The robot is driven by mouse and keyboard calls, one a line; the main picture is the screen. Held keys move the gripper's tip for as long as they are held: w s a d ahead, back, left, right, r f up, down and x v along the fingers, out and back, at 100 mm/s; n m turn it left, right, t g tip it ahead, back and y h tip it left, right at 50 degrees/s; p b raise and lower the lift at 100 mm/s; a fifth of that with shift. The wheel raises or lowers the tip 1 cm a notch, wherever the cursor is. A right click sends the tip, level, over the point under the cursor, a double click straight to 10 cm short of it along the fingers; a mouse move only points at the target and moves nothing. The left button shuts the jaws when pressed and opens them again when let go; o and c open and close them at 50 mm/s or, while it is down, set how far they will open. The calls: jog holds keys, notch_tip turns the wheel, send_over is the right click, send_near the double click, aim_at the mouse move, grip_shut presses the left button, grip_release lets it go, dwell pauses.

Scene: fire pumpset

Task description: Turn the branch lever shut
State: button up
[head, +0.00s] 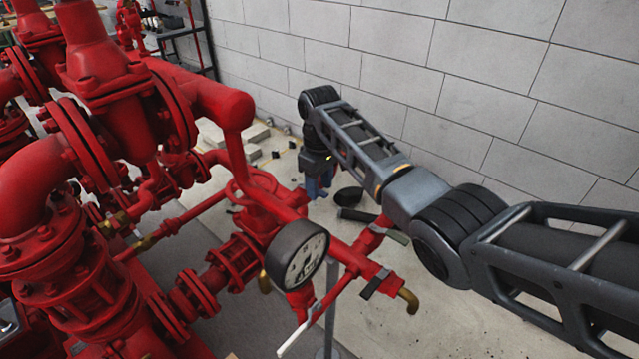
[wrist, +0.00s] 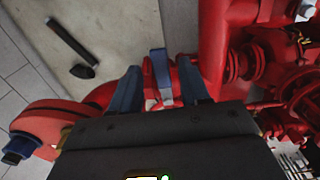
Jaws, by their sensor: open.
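My gripper (head: 318,188) points down beyond the pressure gauge in the head view, beside the red pipework. In the wrist view my gripper (wrist: 160,82) is open, with one blue-grey finger on each side of a narrow grey-blue lever (wrist: 160,72). The lever stands between the fingers above a red pipe; gaps show on both sides, and contact cannot be made out. This lever is not clear in the head view. Nearer in the head view, a pale-tipped lever (head: 307,325) and a short grey lever (head: 375,283) sit on the red branch pipe.
The pressure gauge (head: 299,254) and a brass outlet (head: 408,300) stand in front of my gripper in the head view. Red pumps and pipes (head: 100,70) fill the left. A grey block wall (head: 400,60) is behind. Dark loose pieces lie on the pale floor (head: 430,320).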

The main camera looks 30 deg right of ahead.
aim_at(320, 191)
notch_tip(320, 191, up, 8)
jog(key=shift+b, duration=0.3)
dwell(0.3)
jog(key=shift+f, duration=0.15)
